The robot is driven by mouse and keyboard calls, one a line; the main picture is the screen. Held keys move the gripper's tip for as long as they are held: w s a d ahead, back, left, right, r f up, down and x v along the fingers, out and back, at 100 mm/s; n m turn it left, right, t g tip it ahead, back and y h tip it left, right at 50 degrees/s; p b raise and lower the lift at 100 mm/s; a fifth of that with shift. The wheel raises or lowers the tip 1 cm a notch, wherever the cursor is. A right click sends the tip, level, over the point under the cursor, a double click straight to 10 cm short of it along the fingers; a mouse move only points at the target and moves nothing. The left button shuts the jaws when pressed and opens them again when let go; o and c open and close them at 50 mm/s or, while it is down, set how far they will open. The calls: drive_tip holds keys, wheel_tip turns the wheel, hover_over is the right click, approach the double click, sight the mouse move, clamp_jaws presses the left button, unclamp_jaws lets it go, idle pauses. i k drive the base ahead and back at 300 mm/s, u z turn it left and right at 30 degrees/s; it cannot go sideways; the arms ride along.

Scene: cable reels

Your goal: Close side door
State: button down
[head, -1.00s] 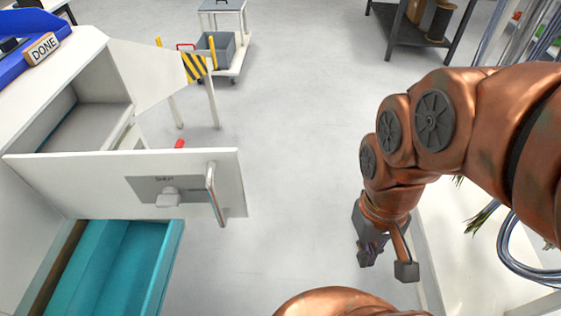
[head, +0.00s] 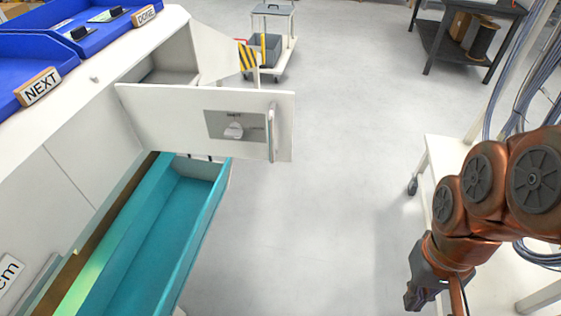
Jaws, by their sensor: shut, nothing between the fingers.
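The side door (head: 170,115) is a white panel standing open from the white cabinet (head: 60,175) at the left. It reaches out over the aisle to the right. My gripper (head: 425,300) hangs at the lower right, partly cut off by the bottom edge. It is shut and empty, well apart from the door, with open floor between them.
A teal drawer (head: 165,235) is pulled out below the door. Blue trays with NEXT (head: 38,87) and DONE (head: 144,15) signs sit on the cabinet top. A trolley (head: 270,60) is behind. A white bench (head: 450,150) with cables is at right. The middle floor is clear.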

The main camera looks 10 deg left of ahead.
sight(175, 118)
drive_tip(key=k, duration=0.35)
drive_tip(key=u, duration=1.7)
drive_tip(key=i, duration=0.5)
drive_tip(key=u, duration=0.05)
